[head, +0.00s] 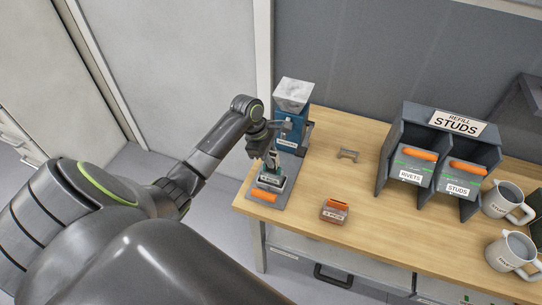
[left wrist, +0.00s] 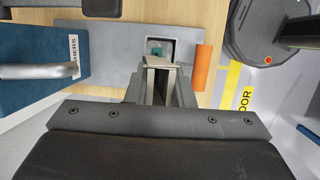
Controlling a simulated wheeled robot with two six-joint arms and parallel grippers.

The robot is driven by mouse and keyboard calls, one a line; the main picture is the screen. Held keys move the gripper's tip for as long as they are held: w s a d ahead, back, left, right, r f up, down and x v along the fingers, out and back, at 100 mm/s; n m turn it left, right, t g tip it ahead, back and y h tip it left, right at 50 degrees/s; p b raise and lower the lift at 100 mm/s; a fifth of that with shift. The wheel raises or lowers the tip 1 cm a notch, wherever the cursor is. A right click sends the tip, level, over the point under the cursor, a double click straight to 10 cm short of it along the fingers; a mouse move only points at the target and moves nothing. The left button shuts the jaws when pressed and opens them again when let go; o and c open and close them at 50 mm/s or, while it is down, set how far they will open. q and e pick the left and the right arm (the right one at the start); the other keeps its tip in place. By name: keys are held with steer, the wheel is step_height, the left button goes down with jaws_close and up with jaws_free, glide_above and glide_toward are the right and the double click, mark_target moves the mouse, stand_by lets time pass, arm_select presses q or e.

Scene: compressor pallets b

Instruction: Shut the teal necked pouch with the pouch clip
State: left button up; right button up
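A small grey container with a white label (head: 270,182) stands on a grey base plate at the table's near left corner. A bit of teal (head: 273,166) shows just above it, probably the necked pouch. In the left wrist view teal (left wrist: 155,46) shows inside a grey square rim beyond my fingertips. My left gripper (head: 269,154) is right above the container, pointing down; its fingertips also show in the left wrist view (left wrist: 160,64). I cannot tell whether they hold anything. My right gripper is out of view.
A blue machine with a grey hopper (head: 293,96) stands close behind my left gripper. A dark rack (head: 393,150) with two labelled bins and two mugs (head: 504,199) are at right.

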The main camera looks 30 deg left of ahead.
arm_select(q)
steer(key=o, duration=0.6)
steer(key=shift+o, duration=0.2)
steer(key=shift+r, duration=0.1)
